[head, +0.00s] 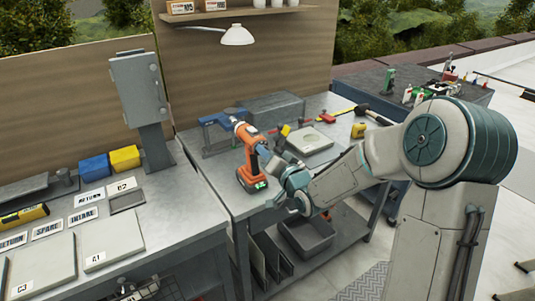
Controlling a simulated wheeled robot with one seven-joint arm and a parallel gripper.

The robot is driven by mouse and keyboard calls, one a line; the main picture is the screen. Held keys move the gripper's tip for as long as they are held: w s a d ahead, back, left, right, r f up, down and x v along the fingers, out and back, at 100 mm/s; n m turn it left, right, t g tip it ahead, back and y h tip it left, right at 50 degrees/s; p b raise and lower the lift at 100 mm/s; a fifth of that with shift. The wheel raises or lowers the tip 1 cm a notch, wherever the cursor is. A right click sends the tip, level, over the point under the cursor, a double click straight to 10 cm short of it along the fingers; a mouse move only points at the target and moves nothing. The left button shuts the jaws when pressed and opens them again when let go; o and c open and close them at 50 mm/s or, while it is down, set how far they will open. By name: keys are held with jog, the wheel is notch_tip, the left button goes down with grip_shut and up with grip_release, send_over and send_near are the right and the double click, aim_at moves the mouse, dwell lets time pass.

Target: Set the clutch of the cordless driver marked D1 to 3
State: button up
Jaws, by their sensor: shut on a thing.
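An orange cordless driver (249,143) stands upright on the right-hand metal bench, its dark base showing a small green-lit readout. A blue tool or holder (213,120) is at its front end; I cannot tell whether they touch. My gripper (267,155) is against the right side of the driver, near its upper body, and is shut on it. The fingertips are small and partly hidden, so the exact part held is unclear. The clutch ring, its number and any D1 mark cannot be read.
Behind the driver are a grey block (270,108) and a white lamp (236,36). A grey bin (308,236) sits on the shelf below. The left bench holds labelled plates.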

jog(key=m+p, duration=0.1)
jog(key=m, duration=0.5)
jog(key=shift+m+p, duration=0.3)
jog(key=shift+p, duration=0.1)
dwell(0.3)
jog(key=o, duration=1)
jog(key=shift+c, duration=0.2)
jog(key=b+v, duration=0.8)
jog(key=v, duration=0.5)
jog(key=shift+s+d, duration=0.2)
jog(key=shift+s, duration=0.1)
